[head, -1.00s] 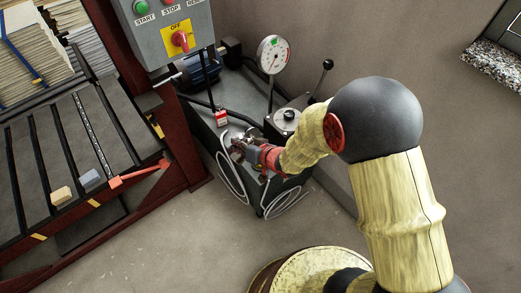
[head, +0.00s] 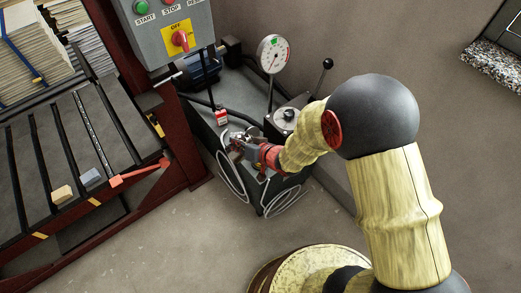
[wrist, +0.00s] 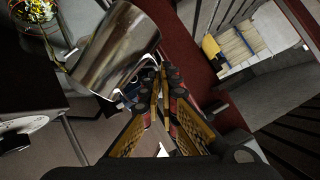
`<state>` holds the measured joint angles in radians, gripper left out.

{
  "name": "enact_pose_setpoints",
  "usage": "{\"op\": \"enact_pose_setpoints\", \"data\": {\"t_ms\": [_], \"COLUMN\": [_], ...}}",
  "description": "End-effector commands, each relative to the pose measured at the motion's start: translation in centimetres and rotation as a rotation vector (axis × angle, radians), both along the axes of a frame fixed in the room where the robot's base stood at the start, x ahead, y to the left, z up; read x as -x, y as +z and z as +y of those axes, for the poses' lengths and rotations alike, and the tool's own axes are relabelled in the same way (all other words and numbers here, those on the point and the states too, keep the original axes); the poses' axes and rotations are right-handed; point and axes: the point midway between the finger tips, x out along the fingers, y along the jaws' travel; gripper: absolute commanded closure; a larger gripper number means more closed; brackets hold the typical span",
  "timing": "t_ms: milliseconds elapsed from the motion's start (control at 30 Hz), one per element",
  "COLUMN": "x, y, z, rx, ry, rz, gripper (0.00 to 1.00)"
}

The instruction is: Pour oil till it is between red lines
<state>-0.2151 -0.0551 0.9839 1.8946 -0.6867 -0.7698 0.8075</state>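A shiny metal jug (wrist: 115,45) fills the upper left of the wrist view, tilted. My gripper (wrist: 160,75) has its fingers close together at the jug's right side, where the handle seems to be; the grip point is partly hidden. In the head view my gripper (head: 253,153) is over the front of the grey hydraulic unit (head: 236,92), and the jug is hard to make out there. No oil level or red level lines can be made out.
A dial gauge (head: 273,54) and a black-knobbed lever (head: 327,64) stand up from the unit. A motor (head: 199,68) and a control box (head: 172,30) are behind it. Loose hoses (head: 232,180) hang at the front. A dark red rack (head: 178,130) stands to the left.

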Motion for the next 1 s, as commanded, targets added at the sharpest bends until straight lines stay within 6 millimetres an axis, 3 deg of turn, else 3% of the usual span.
{"op": "enact_pose_setpoints", "data": {"t_ms": [1000], "x": [-0.29], "y": [0.23], "z": [-0.43], "rx": [-0.056], "ry": [-0.002], "rz": [0.021], "gripper": [1.0]}}
